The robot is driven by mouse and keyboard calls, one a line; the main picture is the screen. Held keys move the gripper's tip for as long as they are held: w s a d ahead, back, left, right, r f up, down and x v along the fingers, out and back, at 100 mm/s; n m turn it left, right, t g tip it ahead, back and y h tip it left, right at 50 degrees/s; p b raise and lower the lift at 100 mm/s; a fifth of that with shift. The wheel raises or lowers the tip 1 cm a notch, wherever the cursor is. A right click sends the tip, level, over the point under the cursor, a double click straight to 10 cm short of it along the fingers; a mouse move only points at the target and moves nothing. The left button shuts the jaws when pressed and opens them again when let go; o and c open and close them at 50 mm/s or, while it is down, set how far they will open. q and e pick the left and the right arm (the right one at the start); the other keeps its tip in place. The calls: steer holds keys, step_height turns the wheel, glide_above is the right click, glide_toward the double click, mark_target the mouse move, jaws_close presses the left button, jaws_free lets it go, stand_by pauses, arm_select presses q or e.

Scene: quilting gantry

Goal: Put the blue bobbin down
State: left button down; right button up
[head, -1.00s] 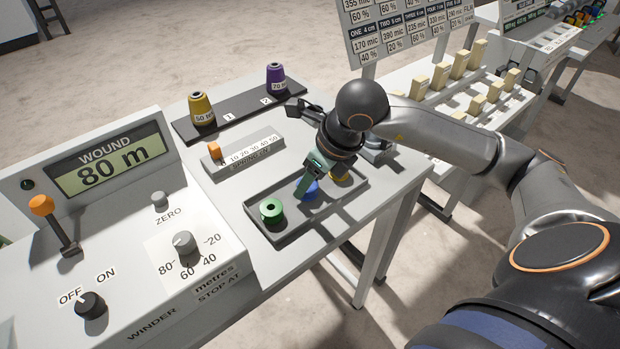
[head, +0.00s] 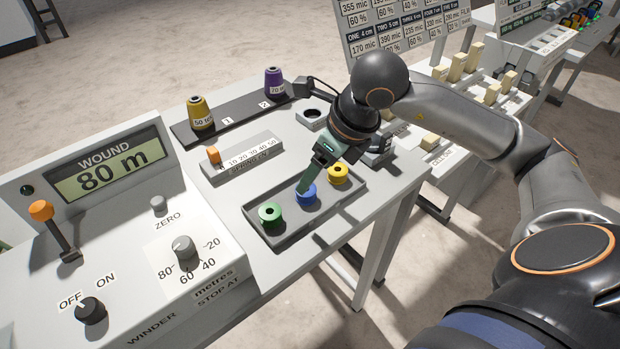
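The blue bobbin (head: 308,197) stands upright in the middle of the grey tray (head: 285,235), between a green bobbin (head: 270,215) and a yellow bobbin (head: 338,173). My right gripper (head: 304,188) reaches down from above, its fingers at the blue bobbin's upper left edge. The fingers are seen nearly edge-on and overlap in the view, so I cannot tell whether they grip the bobbin or stand open around it. The bobbin seems to rest on the tray floor. My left gripper is not in view.
Behind the tray are a slider scale (head: 243,157) with an orange knob and a dark rack (head: 235,117) holding a gold cone (head: 200,113) and a purple cone (head: 273,82). The winder panel (head: 215,245), reading 80 m, stands at left. The table's edge lies right of the tray.

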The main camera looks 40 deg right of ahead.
steer(key=a+v, duration=0.1)
steer(key=v, duration=0.5)
steer(key=shift+d+r+p, duration=0.3)
steer(key=shift+d+r, duration=0.05)
steer(key=shift+d, duration=0.2)
steer(key=shift+s, duration=0.15)
